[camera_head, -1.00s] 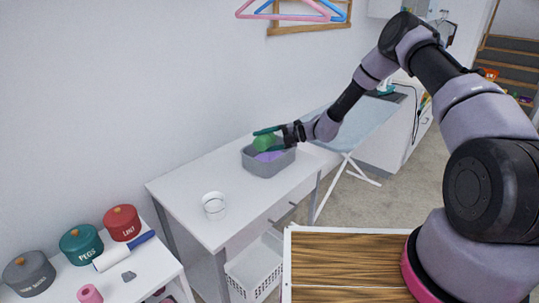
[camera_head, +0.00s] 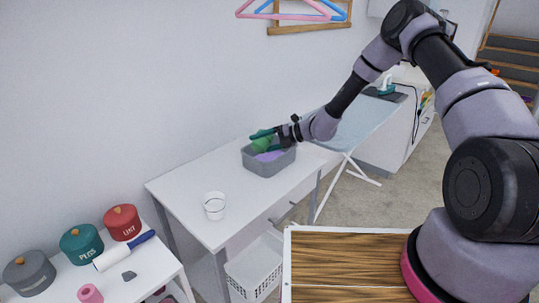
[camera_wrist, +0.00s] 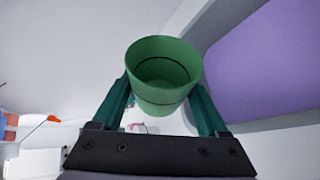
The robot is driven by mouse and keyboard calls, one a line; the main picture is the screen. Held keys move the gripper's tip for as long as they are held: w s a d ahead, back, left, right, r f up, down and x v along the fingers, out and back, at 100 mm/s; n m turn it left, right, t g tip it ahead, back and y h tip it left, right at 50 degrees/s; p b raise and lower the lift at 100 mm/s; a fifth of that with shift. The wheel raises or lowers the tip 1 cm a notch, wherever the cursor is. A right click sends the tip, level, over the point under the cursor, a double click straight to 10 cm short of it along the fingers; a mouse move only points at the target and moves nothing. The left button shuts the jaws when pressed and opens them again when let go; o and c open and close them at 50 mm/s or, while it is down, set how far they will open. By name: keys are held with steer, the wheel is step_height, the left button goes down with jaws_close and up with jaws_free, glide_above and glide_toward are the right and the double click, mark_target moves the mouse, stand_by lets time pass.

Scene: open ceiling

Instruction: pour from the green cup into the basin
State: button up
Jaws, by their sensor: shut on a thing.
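My gripper (camera_head: 264,141) is shut on the green cup (camera_head: 261,144), held over the grey basin (camera_head: 268,168) on the white table. In the wrist view the cup (camera_wrist: 160,108) sits between the two teal fingers of my gripper (camera_wrist: 163,100). Its open mouth shows, with a dark ring inside; I cannot tell whether anything is in it. The cup looks tilted, but the exact angle is unclear. The basin holds something purple (camera_head: 268,156), which fills the right of the wrist view beside the cup. No falling stream is visible.
A white cup (camera_head: 215,206) stands on the table's near left part. A low shelf at lower left holds lidded pots, among them a red one (camera_head: 122,222), and a lint roller (camera_head: 124,250). An ironing board (camera_head: 365,125) stands behind the arm. A wall rises behind the table.

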mark_target(256, 145)
steer(key=shift+s+a+f+n+t+h, duration=0.15)
steer(key=shift+n+t+h, duration=0.15)
steer(key=shift+n, duration=0.2)
steer(key=shift+r+n+t+b, duration=0.3)
steer(key=shift+r+n, duration=0.05)
steer(key=shift+n, duration=0.05)
steer(key=shift+f+n+t+h, duration=0.3)
steer(key=shift+f+n+t, duration=0.1)
steer(key=shift+s+a+r+n+t+h+b, duration=0.1)
steer(key=shift+s+r+n+t+h+b, duration=0.3)
steer(key=shift+n, duration=0.3)
steer(key=shift+s+a+f+n+t, duration=0.3)
steer(key=shift+s+f+n+t, duration=0.2)
steer(key=shift+t, duration=0.1)
steer(key=shift+s+a+r+n+t+h+b, duration=0.3)
steer(key=shift+s+r+n+t+b, duration=0.1)
steer(key=shift+s+r+n, duration=0.1)
steer(key=shift+s+a+n+t+b, duration=0.2)
steer(key=shift+s+n+t+b, duration=0.1)
steer(key=shift+s+n+t, duration=0.3)
steer(key=shift+s+a+n+t+b, duration=0.25)
steer(key=shift+s+n+t, duration=0.2)
steer(key=shift+n, duration=0.25)
